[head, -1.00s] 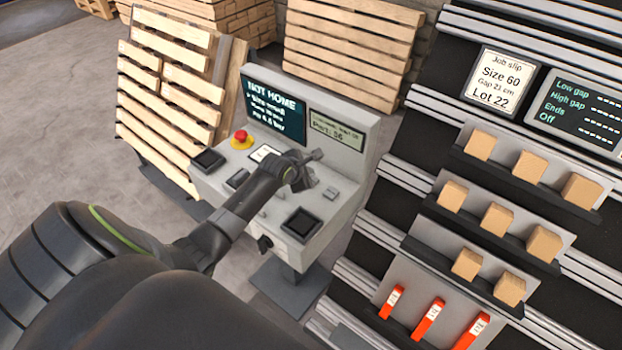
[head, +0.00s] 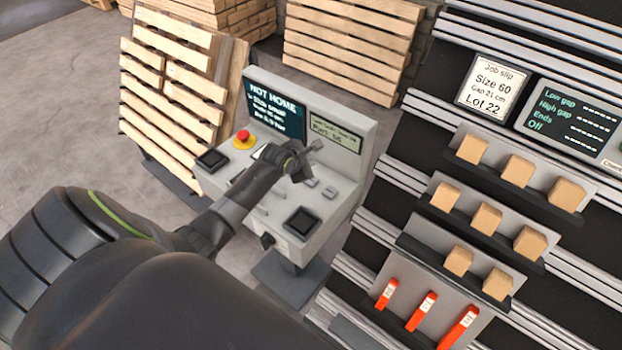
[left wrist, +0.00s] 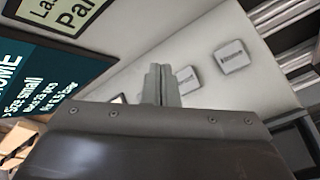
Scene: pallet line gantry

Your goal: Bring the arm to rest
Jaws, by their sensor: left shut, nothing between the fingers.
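My left arm reaches from the lower left of the head view to a grey control console (head: 345,185). My left gripper (head: 316,147) is shut and empty in front of the console's upright face, above its sloped panel. In the left wrist view the closed fingers (left wrist: 160,84) stand in front of the pale panel, with two small buttons to their right; I cannot tell whether they touch it. The console's dark screen (head: 274,110) reads "NOT HOME". A smaller greenish display (head: 336,134) beside it shows a "Part" line. My right gripper is not in view.
A red mushroom button (head: 242,140) and black square pads (head: 301,222) sit on the console. Wooden pallets (head: 172,90) lean behind it. At right, a rack holds several cardboard boxes (head: 486,218), orange pieces (head: 421,311) and a job slip (head: 492,84). Grey floor (head: 60,130) is clear at left.

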